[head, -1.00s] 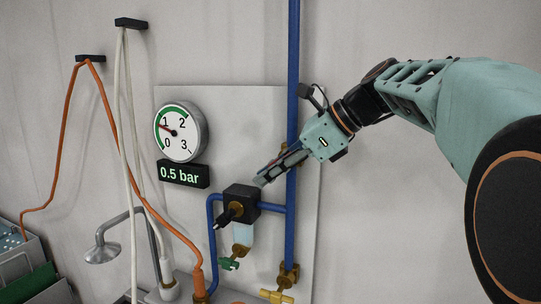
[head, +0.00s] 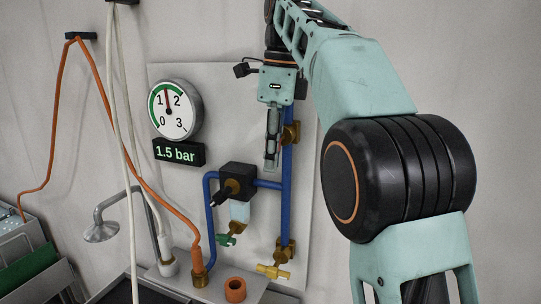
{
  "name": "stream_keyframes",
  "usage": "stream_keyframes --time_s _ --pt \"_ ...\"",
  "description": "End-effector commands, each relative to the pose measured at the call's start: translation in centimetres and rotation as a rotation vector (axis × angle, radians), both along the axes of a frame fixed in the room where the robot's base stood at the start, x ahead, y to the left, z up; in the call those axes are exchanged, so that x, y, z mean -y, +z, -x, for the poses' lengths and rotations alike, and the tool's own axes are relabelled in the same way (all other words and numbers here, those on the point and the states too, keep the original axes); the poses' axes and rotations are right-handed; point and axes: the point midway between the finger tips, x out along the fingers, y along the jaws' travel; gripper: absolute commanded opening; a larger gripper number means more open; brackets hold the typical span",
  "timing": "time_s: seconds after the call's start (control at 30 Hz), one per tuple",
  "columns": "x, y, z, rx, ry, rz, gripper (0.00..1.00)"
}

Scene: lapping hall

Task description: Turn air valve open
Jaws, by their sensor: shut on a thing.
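The air valve (head: 291,132) is a brass fitting on the vertical blue pipe, partly covered by my gripper. My gripper (head: 271,163) points down along the pipe, its fingers shut at the valve. Its fingers hide the handle they are shut on. The round gauge (head: 175,110) with a green arc has its needle near the top, between 1 and 2. The black display (head: 179,153) below it reads 1.5 bar.
A black regulator (head: 238,180) with a clear bowl stands close below my gripper. A yellow-handled tap (head: 273,270) is at the pipe's lower end.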

Motion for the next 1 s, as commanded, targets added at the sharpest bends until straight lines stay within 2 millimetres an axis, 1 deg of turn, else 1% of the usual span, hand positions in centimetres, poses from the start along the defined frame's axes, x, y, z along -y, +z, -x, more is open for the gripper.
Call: stream_keyframes --time_s 0.2,0.67,0.7,0.8,0.83,1.0 --pt "0.1 0.0 0.02 -0.015 0.001 0.042 0.0" --pt "0.13 0.01 0.05 -0.017 0.002 0.049 0.0" --pt "0.12 0.0 0.05 -0.017 0.002 0.049 0.17" --pt "0.12 0.0 0.05 -0.017 0.002 0.049 0.28" --pt "0.12 0.0 0.05 -0.017 0.002 0.049 0.31" --pt "0.13 -0.01 0.05 -0.019 0.001 0.049 0.31"
